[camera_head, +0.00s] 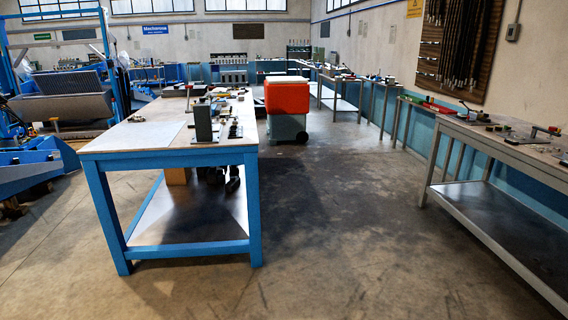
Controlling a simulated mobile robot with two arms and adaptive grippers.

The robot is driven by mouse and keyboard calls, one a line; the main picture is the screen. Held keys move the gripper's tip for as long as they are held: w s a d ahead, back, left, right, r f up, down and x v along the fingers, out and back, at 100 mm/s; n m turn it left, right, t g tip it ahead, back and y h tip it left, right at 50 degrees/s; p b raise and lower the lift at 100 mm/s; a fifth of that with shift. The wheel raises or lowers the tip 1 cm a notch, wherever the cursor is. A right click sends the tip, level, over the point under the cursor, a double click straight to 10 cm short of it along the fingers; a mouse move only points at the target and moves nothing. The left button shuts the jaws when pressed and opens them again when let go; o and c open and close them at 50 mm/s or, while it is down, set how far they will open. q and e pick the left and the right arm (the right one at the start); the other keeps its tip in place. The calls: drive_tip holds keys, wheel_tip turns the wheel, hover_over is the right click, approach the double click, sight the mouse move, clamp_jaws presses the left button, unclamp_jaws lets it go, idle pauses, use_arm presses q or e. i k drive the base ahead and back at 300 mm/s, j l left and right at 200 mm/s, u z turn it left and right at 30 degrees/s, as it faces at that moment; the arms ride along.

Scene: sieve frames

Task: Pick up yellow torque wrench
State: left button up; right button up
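I cannot make out a yellow torque wrench in the head view. A blue-framed workbench (170,160) stands in the middle left with small tools and parts on its top, too small to tell apart. A metal bench (480,135) along the right wall also carries small items, among them some with red parts. Neither of my grippers shows in this view.
A red and grey wheeled bin (287,97) stands behind the blue workbench. Blue machinery (65,95) fills the left side. Dark tools hang on a wall board (459,45) at right. The concrete floor (340,220) between the benches is clear.

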sight(211, 96)
drive_tip(key=i+z, duration=0.1)
drive_tip(key=i, duration=1.05)
drive_tip(key=i+j, duration=0.1)
drive_tip(key=i, duration=1)
drive_tip(key=i+l+z, duration=0.3)
drive_tip(key=i, duration=0.8)
drive_tip(key=i+z, duration=0.35)
drive_tip(key=i, duration=0.75)
drive_tip(key=i+j+u, duration=0.2)
drive_tip(key=i+u, duration=0.2)
drive_tip(key=i, duration=0.25)
drive_tip(key=i+u, duration=0.45)
drive_tip(key=i, duration=0.2)
drive_tip(key=i+l+u, duration=0.25)
drive_tip(key=i+u, duration=0.15)
drive_tip(key=i, duration=0.25)
drive_tip(key=i+j+u, duration=0.2)
drive_tip(key=i+u, duration=0.25)
drive_tip(key=i+j+u, duration=0.1)
drive_tip(key=i+u, duration=0.3)
drive_tip(key=i+l+u, duration=0.1)
drive_tip(key=i+u, duration=0.35)
